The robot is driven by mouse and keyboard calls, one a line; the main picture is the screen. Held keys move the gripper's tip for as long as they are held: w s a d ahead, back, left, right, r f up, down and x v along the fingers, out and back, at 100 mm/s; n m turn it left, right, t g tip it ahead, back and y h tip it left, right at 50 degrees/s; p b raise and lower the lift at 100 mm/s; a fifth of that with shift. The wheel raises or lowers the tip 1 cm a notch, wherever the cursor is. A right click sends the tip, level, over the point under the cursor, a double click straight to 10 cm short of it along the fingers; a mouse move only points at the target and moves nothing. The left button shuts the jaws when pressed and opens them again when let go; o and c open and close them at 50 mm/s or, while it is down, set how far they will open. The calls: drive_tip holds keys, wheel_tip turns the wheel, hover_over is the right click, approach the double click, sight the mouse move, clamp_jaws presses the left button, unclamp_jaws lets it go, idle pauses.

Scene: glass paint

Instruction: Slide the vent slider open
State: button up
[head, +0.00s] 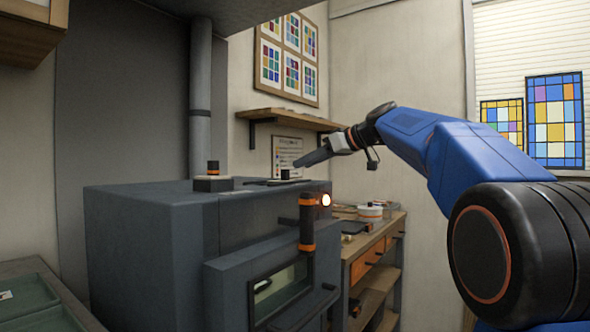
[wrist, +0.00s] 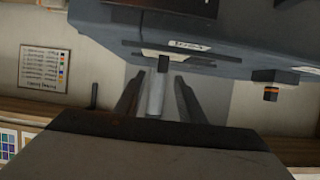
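The vent slider is a small dark knob (head: 285,174) standing in a slotted plate on top of the grey kiln (head: 150,225). In the wrist view the knob (wrist: 163,63) shows beside a label reading VENT (wrist: 188,46). My gripper (head: 299,164) is just above and to the right of the knob in the head view. In the wrist view the two fingers of my gripper (wrist: 160,84) are spread, with the knob lined up with the gap between them, just past the tips. I see no contact with it. Nothing is held.
A dark block with an orange-banded knob (head: 213,175) stands left on the kiln top, also in the wrist view (wrist: 271,92). An orange-banded handle (head: 307,222) is on the kiln front. A wall shelf (head: 290,119) is behind; a wooden workbench (head: 372,255) stands to the right.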

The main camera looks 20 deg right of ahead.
drive_tip(key=v, duration=0.8)
drive_tip(key=shift+s+d, duration=0.2)
drive_tip(key=shift+s, duration=0.05)
